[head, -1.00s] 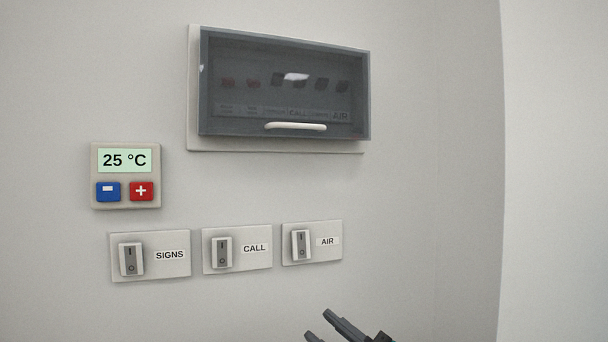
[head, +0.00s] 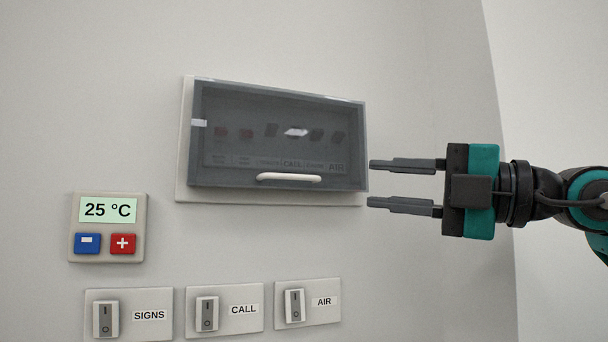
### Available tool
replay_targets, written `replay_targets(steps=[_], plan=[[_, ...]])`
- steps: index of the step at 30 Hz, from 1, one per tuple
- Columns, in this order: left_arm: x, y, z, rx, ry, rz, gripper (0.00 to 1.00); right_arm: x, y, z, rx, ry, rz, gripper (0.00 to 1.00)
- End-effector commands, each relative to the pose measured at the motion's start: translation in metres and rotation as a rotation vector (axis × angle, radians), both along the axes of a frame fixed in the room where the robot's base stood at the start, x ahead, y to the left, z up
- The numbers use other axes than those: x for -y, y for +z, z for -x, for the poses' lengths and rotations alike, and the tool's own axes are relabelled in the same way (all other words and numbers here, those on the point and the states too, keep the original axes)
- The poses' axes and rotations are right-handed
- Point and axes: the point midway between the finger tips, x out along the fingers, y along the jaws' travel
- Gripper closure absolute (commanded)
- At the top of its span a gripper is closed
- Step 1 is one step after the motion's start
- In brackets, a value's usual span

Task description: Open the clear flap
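The clear flap (head: 240,176) is a smoky see-through cover over a panel on the wall, and it is closed. A white bar handle (head: 289,177) runs along its lower edge. Several switches, two of them red, show dimly behind it. My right gripper (head: 369,183) comes in from the right. Its two fingers are apart, one above the other, and nothing is between them. Its fingertips appear close to the flap's lower right edge, to the right of the handle; I cannot tell the gap in depth. My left gripper is not in view.
A 25 °C thermostat (head: 108,229) with a blue and a red button is on the wall at lower left. Switches labelled SIGNS (head: 129,316), CALL (head: 225,312) and AIR (head: 307,304) sit below the flap. The wall between is bare.

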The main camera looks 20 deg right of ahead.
Motion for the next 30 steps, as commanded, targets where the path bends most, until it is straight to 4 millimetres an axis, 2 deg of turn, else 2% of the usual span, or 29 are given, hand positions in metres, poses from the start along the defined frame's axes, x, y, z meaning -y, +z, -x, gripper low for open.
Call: replay_targets(steps=[1, 9, 15, 21, 30], plan=[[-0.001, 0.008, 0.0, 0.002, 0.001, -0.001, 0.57, -0.008, 0.006, -0.005, 0.002, 0.007, 0.0, 0.66], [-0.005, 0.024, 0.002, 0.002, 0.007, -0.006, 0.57, -0.051, 0.013, -0.043, 0.004, 0.009, -0.001, 0.66], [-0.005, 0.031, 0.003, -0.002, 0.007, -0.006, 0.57, -0.073, 0.016, -0.065, 0.001, 0.006, -0.002, 0.66], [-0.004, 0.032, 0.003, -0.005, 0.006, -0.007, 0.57, -0.083, 0.016, -0.075, 0.002, 0.005, -0.001, 0.66], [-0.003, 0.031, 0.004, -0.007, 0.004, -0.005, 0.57, -0.084, 0.015, -0.076, 0.001, 0.004, -0.001, 0.68]])
